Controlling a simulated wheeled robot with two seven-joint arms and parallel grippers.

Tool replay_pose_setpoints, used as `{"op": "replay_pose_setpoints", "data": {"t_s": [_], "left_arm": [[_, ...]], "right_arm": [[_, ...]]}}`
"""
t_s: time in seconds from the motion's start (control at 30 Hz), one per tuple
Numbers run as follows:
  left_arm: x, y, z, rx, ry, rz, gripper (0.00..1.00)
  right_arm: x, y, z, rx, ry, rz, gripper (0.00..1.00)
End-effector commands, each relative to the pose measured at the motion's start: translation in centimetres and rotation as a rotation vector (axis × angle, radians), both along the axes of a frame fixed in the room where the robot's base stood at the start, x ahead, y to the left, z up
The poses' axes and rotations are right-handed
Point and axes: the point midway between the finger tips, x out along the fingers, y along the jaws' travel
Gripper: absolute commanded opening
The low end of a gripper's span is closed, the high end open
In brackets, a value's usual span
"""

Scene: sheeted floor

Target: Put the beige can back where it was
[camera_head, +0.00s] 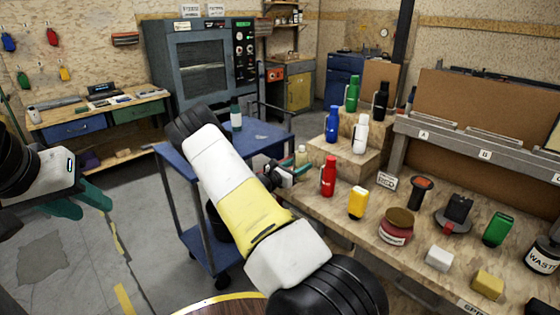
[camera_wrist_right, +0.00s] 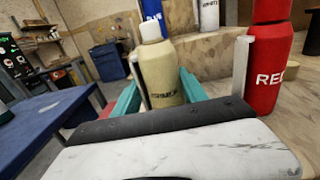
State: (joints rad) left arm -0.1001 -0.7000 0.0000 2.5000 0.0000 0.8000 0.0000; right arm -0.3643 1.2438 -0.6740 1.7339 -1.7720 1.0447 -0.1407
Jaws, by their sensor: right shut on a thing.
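The beige can (camera_head: 301,156) is upright with a pale cap, at the left end of the workbench, left of the stepped wooden riser. It is large in the right wrist view (camera_wrist_right: 160,75), with dark lettering on its front. My right gripper (camera_head: 294,170) is shut on the can, with teal fingers on both sides of it. I cannot tell whether its base touches the bench, since the gripper hides it. My left gripper (camera_head: 88,204) is open and empty over the floor at the far left.
A red bottle (camera_head: 328,177) stands close to the right of the can. The riser (camera_head: 352,158) holds blue, white, green and black bottles. A yellow can (camera_head: 358,203) is nearer on the bench.

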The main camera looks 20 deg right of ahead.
Motion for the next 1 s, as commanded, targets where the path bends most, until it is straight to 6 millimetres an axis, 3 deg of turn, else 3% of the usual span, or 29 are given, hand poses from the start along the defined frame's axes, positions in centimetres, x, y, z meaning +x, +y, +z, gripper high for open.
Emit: {"op": "replay_pose_setpoints", "data": {"t_s": [0.37,0.4,0.5,0.83,1.0], "left_arm": [[0.0,0.0,0.0,0.0,0.0,0.0,0.36],[0.0,0.0,0.0,0.0,0.0,0.0,0.36],[0.0,0.0,0.0,0.0,0.0,0.0,0.36],[0.0,0.0,0.0,0.0,0.0,0.0,0.36],[0.0,0.0,0.0,0.0,0.0,0.0,0.36]], "right_arm": [[0.0,0.0,-0.6,-0.001,-0.002,0.001,0.36],[0.0,0.0,-0.6,0.0,-0.001,0.001,0.58],[0.0,0.0,-0.6,0.0,-0.001,0.001,0.72],[0.0,0.0,-0.3,0.001,-0.002,0.0,0.72],[-0.7,2.1,-0.4,0.002,0.0,0.004,0.72]]}}
